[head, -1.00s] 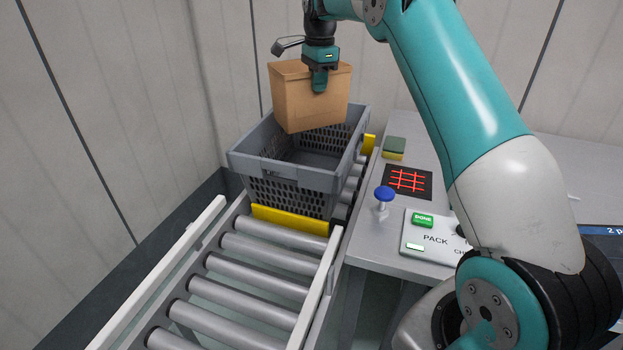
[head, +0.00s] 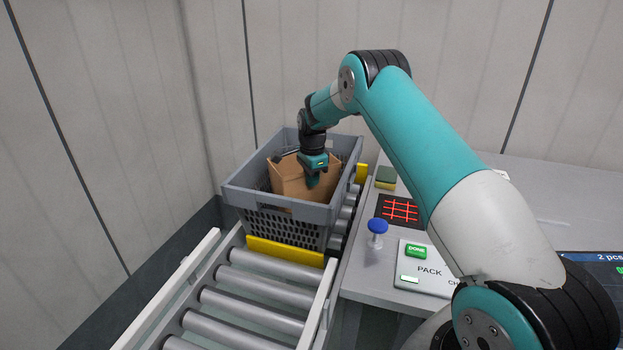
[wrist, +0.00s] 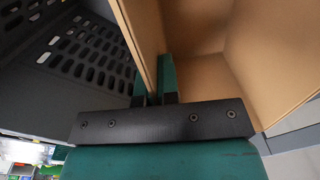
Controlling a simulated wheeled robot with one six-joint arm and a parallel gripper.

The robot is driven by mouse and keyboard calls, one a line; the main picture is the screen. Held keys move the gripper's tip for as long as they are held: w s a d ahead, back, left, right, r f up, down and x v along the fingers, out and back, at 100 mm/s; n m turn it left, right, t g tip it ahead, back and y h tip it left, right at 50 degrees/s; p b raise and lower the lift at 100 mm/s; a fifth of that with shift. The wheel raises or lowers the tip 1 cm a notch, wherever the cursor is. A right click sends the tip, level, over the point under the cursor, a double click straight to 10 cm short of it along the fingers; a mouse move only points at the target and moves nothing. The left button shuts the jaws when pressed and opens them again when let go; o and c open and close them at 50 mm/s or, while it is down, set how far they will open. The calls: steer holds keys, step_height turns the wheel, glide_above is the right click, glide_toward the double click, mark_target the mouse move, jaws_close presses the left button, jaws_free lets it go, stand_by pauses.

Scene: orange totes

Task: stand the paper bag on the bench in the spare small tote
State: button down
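The open-topped brown paper bag (head: 288,180) is upright inside the grey perforated tote (head: 280,210), its upper part showing above the near rim. My gripper (head: 314,178) is shut on one wall of the bag. In the wrist view, my gripper's fingers (wrist: 155,82) pinch that bag wall (wrist: 205,40), with one finger inside the bag and one outside. The tote wall (wrist: 75,60) with slots lies to the left there. The bag's bottom is hidden, so I cannot tell whether it touches the tote floor.
The tote stands on a roller conveyor (head: 250,300) behind a yellow stop (head: 285,251). On the bench (head: 480,175) to the right are a sponge (head: 386,176), a black pad with a red grid (head: 399,210), a blue knob (head: 377,226) and a PACK panel (head: 428,268).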

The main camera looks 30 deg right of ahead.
steer(key=shift+f, duration=0.35)
steer(key=shift+f+b, duration=0.35)
steer(key=shift+f, duration=0.15)
steer(key=c, duration=1.4)
jaws_free()
steer(key=shift+o, duration=0.2)
steer(key=shift+r, duration=0.1)
